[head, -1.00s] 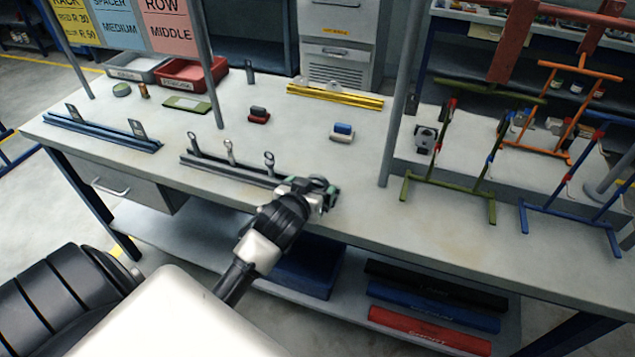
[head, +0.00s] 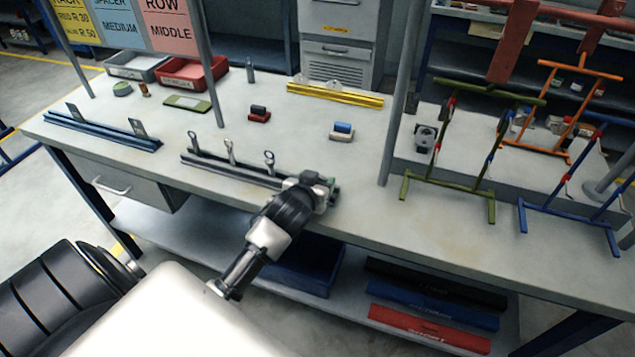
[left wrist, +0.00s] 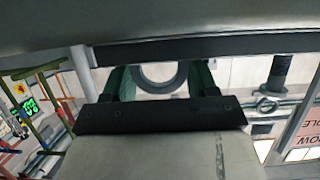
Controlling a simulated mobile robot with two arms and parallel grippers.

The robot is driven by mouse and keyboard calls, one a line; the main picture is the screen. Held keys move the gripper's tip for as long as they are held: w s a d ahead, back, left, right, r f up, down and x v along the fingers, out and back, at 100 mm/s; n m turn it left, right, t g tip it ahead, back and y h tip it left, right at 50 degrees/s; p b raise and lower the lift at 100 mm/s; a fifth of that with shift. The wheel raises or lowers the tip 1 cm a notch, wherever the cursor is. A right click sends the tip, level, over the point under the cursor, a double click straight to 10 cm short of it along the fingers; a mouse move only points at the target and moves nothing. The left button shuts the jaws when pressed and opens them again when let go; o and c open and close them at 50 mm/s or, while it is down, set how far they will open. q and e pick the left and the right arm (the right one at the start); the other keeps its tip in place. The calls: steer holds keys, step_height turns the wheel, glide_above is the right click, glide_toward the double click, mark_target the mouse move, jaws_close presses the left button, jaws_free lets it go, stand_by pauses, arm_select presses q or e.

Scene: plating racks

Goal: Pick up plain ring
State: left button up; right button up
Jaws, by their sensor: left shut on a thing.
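My left gripper (head: 326,186) is over the right end of a dark rail (head: 225,172) near the bench's front edge. In the left wrist view its green fingers (left wrist: 160,78) are closed on the sides of a plain dark grey ring (left wrist: 160,89), whose open hole faces the camera. The ring's top is cut off by a dark bar there. In the head view the gripper hides the ring. Several ring-topped pieces stand along the rail, including one (head: 269,158) just left of the gripper. My right gripper is not in view.
A blue rail (head: 100,132) lies to the left and a yellow rail (head: 335,96) at the back. Red (head: 259,117) and blue-and-white (head: 342,132) blocks sit mid-bench. A grey post (head: 396,110) and a green rack (head: 447,180) stand to the right. The bench between is clear.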

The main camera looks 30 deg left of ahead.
arm_select(q)
steer(key=shift+r, duration=0.15)
steer(key=shift+r, duration=0.3)
steer(key=r, duration=0.3)
steer(key=shift+s+d+r, duration=0.1)
steer(key=shift+d+r, duration=0.15)
steer(key=shift+r, duration=0.1)
steer(key=s+d+r, duration=0.6)
steer(key=s+d, duration=0.1)
steer(key=d, duration=0.1)
steer(key=shift+d+r+b, duration=0.25)
steer(key=shift+d+b, duration=0.05)
steer(key=shift+b, duration=0.05)
